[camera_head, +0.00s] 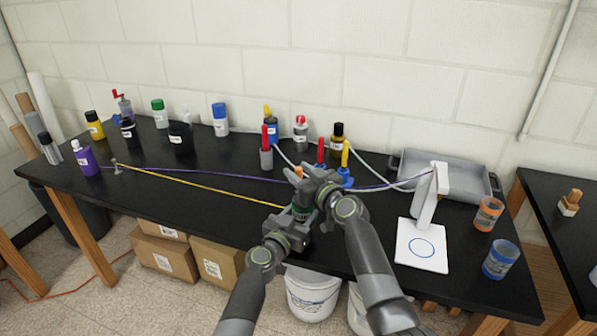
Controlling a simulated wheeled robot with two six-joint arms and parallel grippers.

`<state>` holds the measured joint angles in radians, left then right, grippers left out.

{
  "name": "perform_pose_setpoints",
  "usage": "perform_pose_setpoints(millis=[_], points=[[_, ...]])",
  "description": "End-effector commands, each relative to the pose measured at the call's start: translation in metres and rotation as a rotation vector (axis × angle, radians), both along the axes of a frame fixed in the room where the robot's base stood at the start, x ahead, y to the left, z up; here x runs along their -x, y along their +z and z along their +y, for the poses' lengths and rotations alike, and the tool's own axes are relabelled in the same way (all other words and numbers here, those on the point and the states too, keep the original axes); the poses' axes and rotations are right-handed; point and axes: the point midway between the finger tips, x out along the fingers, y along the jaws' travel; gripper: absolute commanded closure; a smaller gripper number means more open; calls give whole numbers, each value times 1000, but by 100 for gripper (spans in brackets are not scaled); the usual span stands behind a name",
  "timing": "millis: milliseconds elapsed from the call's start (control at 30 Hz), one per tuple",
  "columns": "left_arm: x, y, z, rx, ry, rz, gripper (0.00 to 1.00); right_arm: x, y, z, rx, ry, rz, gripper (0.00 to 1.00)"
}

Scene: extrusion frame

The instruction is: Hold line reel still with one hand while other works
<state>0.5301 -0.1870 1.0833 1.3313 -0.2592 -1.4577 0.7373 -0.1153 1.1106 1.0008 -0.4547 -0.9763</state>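Both my grippers are close together over the front middle of the black table. My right gripper (303,181) is just above and behind my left gripper (298,214). Their fingers overlap in this view, and I cannot tell whether either is open or shut. The line reel cannot be made out clearly; a dark green-ringed part shows between the grippers, but I cannot tell whether it is the reel or my wrist. A yellow line (200,187) runs taut from a small post (116,166) at the left to the grippers. A purple line (220,177) passes behind them.
A white stand (433,196) and a white pad with a blue circle (421,246) are at the right. Orange (488,214) and blue (500,260) cups stand near the right edge. Several bottles line the back. A grey tray (475,176) is behind the stand. The left front is clear.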

Motion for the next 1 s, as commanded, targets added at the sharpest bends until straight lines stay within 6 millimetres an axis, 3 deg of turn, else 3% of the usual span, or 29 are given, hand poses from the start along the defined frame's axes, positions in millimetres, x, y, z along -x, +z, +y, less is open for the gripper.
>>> perform_pose_setpoints(millis=[467, 767, 1000], points=[[0, 0, 0, 0, 0, 1, 74, -6, 0, 4, 1, -1, 1, 62], [0, 0, 0, 0, 0, 1, 74, -6, 0, 4, 1, -1, 2, 100], [0, 0, 0, 0, 0, 1, 74, -6, -1, 5, 4, 28, 6, 100]])
